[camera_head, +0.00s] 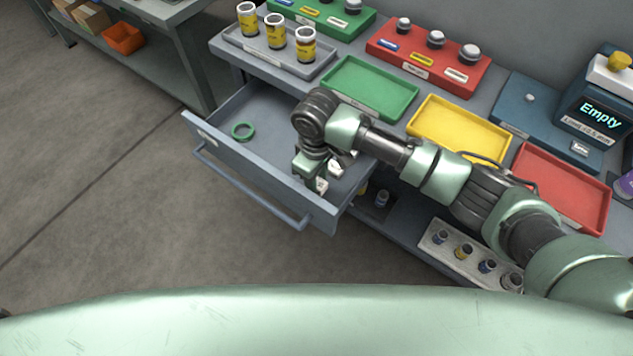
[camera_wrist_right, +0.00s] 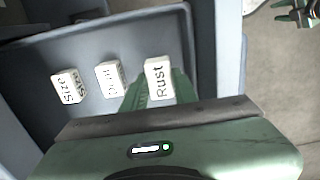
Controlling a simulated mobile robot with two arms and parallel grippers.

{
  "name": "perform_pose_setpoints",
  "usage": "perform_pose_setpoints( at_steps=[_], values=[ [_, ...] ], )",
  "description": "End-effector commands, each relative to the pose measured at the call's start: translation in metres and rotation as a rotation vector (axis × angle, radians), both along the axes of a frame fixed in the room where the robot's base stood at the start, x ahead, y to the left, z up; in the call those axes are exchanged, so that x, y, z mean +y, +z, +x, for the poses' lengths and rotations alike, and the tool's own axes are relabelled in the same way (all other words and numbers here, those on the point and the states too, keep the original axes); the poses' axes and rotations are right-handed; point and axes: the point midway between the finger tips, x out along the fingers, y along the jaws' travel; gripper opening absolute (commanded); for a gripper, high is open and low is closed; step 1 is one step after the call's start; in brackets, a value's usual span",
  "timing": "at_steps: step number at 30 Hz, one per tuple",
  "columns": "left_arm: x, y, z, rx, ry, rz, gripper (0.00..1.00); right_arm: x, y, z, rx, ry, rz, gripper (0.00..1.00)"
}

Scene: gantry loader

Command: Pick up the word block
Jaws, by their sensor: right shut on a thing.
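My right gripper (camera_head: 318,178) reaches down into the open drawer (camera_head: 218,137). In the right wrist view its green fingers (camera_wrist_right: 158,88) are shut on a white block marked "Rust" (camera_wrist_right: 158,75). Two more white word blocks lie to the left in that view: a middle one (camera_wrist_right: 110,79), whose word is hard to read, and one marked "Size" (camera_wrist_right: 68,87) with a blurred second line. In the head view the white blocks (camera_head: 335,169) are partly hidden by the gripper. A green gripper, apparently my left one (camera_wrist_right: 301,14), shows at the top right of the wrist view.
The drawer handle (camera_head: 250,187) sticks out at the front. Green (camera_head: 369,88), yellow (camera_head: 458,127) and red (camera_head: 561,187) trays stand on the bench above. A rack of small bottles (camera_head: 470,255) is at lower right.

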Motion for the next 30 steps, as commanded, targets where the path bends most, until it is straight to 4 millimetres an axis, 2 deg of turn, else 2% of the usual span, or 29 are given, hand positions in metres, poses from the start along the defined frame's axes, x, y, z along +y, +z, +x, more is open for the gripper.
perform_pose_setpoints(
  at_steps=[12, 18, 24, 30],
  values=[
    [0.000, -0.001, 0.000, -0.001, 0.000, 0.000, 0.36, 0.001, 0.112, 0.001, -0.006, 0.001, 0.003, 0.00],
    [0.000, -0.001, 0.001, -0.001, 0.000, 0.000, 0.36, 0.000, 0.153, 0.001, -0.003, 0.000, 0.001, 0.00],
    [0.000, 0.000, 0.001, -0.002, 0.000, 0.000, 0.36, 0.000, 0.171, 0.001, -0.001, -0.001, 0.000, 0.00],
    [0.000, 0.001, 0.001, -0.002, 0.000, 0.000, 0.36, 0.000, 0.173, 0.000, 0.000, -0.001, 0.000, 0.00]
  ],
)
